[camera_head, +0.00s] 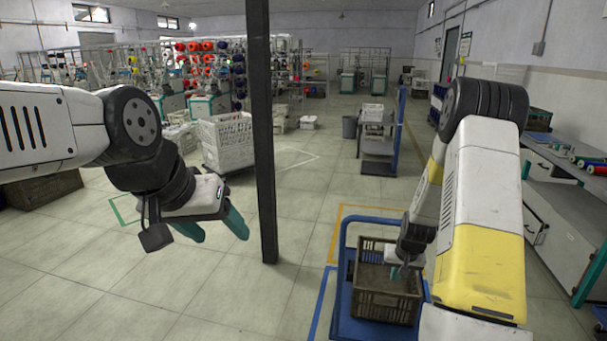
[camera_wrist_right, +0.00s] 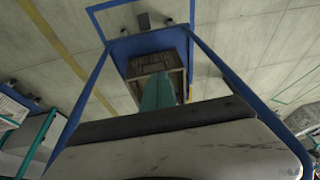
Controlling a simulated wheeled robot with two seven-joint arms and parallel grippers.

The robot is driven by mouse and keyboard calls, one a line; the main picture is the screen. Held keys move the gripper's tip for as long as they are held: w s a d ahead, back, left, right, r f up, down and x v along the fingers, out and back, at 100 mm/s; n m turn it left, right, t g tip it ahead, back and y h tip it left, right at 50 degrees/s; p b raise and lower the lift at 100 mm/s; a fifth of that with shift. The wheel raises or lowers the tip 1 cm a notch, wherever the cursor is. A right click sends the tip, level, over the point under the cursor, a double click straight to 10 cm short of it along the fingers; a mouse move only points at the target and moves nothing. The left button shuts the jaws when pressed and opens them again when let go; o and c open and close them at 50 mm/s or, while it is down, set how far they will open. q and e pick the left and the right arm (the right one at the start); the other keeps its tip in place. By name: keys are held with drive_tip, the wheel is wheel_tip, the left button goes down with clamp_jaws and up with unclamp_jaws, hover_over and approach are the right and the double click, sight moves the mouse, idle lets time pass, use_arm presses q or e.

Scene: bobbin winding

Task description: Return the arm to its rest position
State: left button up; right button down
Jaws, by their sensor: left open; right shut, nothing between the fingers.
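My left arm reaches in from the left in the head view. Its gripper (camera_head: 218,230) has two teal fingers spread apart, empty, hanging over open floor. My right arm, white and yellow, hangs down on the right side. Its gripper (camera_head: 396,272) points down at the brown slatted crate (camera_head: 386,306), partly hidden by the wrist. In the right wrist view the teal fingers (camera_wrist_right: 157,92) are together with nothing seen between them, and the crate (camera_wrist_right: 150,66) shows behind them. I cannot tell whether the fingertips are inside the crate or above it.
The crate stands on a blue cart (camera_head: 346,327) with a raised handle. A dark post (camera_head: 262,130) stands between my arms. A workbench with spools (camera_head: 590,163) is at the right. A white crate trolley (camera_head: 228,142) and spool racks are farther back. Floor between is open.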

drive_tip(key=s+a+r, duration=0.3)
drive_tip(key=r, duration=0.6)
drive_tip(key=s+a+r+n+t+y, duration=0.1)
drive_tip(key=s+a+r, duration=0.2)
drive_tip(key=r, duration=0.5)
drive_tip(key=s+a+r, duration=0.3)
drive_tip(key=r, duration=0.6)
drive_tip(key=s+a+r+n, duration=0.1)
drive_tip(key=s+r, duration=0.3)
drive_tip(key=s, duration=0.4)
drive_tip(key=s+a+r+t+y, duration=0.1)
drive_tip(key=s+a+r, duration=0.3)
drive_tip(key=s, duration=0.5)
drive_tip(key=shift+s+r+n, duration=0.3)
drive_tip(key=shift+r+n, duration=0.1)
drive_tip(key=shift+r, duration=0.15)
